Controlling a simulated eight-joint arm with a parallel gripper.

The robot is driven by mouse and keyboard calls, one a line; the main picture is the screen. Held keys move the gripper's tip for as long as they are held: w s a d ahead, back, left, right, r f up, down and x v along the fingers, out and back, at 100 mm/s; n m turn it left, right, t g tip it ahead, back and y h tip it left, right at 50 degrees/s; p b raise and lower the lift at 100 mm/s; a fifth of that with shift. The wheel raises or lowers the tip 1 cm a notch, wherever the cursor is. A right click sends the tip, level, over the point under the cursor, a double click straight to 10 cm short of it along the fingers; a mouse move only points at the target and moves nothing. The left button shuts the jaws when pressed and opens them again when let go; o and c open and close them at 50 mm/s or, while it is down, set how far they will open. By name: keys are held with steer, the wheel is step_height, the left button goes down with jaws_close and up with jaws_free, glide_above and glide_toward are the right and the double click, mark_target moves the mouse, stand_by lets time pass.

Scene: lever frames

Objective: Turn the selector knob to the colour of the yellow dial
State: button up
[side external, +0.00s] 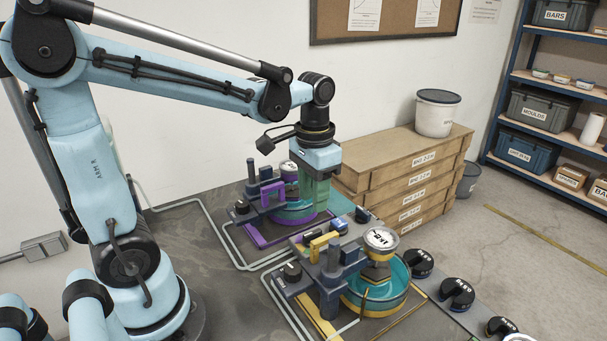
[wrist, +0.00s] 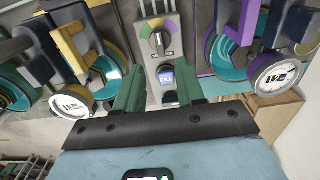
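The selector knob (wrist: 158,40) is a dark round knob with a pale pointer mark, on a grey panel with coloured sectors around it, in the upper middle of the wrist view. The pointer's exact setting is too small to read. The yellow frame's dial (side external: 381,238) is white-faced, above a teal basin at the right; it also shows at the left of the wrist view (wrist: 72,103). My gripper (side external: 315,200) hangs between the yellow and purple frames. Its green fingers (wrist: 160,88) are apart with nothing held, and the knob lies beyond them. The knob is not clear in the side view.
A purple frame (side external: 262,232) with its own dial (wrist: 278,75) stands on the other side of the panel. Wooden drawers (side external: 400,175) stand behind. Several black round pieces (side external: 457,293) line the right edge.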

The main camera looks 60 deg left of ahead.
steer(key=shift+r, duration=1.7)
steer(key=shift+s+d+f+t, duration=0.45)
steer(key=shift+s+d+t, duration=0.15)
steer(key=shift+t, duration=0.6)
steer(key=shift+s+d+f+t, duration=0.45)
steer(key=shift+d+t, duration=0.1)
steer(key=shift+t, duration=0.65)
steer(key=shift+s+d+f+t, duration=0.4)
steer(key=shift+s+d+t, duration=0.2)
steer(key=shift+t, duration=0.6)
